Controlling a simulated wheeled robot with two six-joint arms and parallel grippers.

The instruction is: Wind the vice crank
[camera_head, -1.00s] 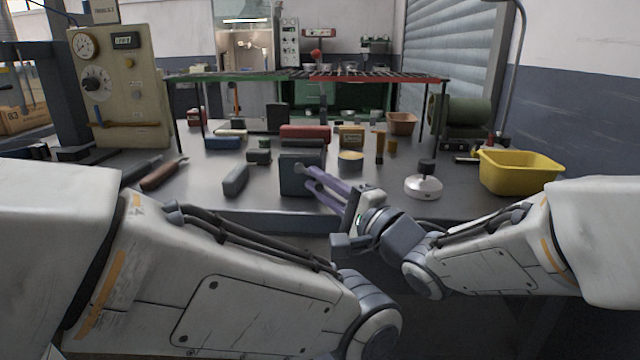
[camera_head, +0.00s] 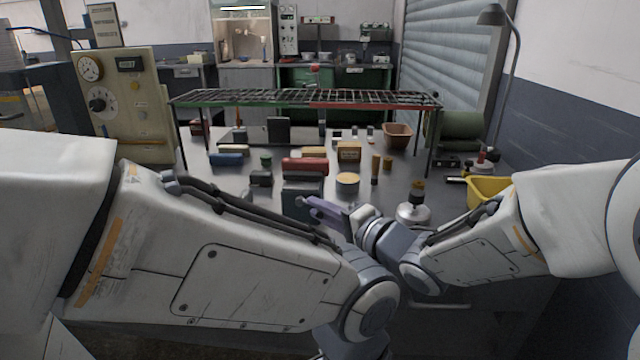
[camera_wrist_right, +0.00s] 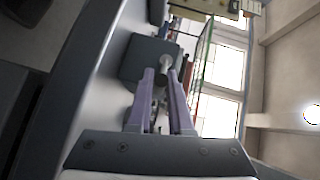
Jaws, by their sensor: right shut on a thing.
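The vice (camera_head: 303,183) is a dark blue-grey block near the front edge of the bench, in the middle of the head view. It also shows as a dark block in the right wrist view (camera_wrist_right: 144,60). My right gripper (camera_head: 306,203) reaches in from the right with its purple fingers at the vice's front. In the wrist view its fingers are closed around the metal crank (camera_wrist_right: 166,62), which sticks out from the block. The crank's far part is hidden by the fingers. My left arm crosses the lower left of the head view, and its gripper is out of frame.
A cream can (camera_head: 347,181), a white-based round tool (camera_head: 413,213) and a yellow bin (camera_head: 484,192) stand to the right of the vice. A wire rack (camera_head: 300,98) spans the bench further back.

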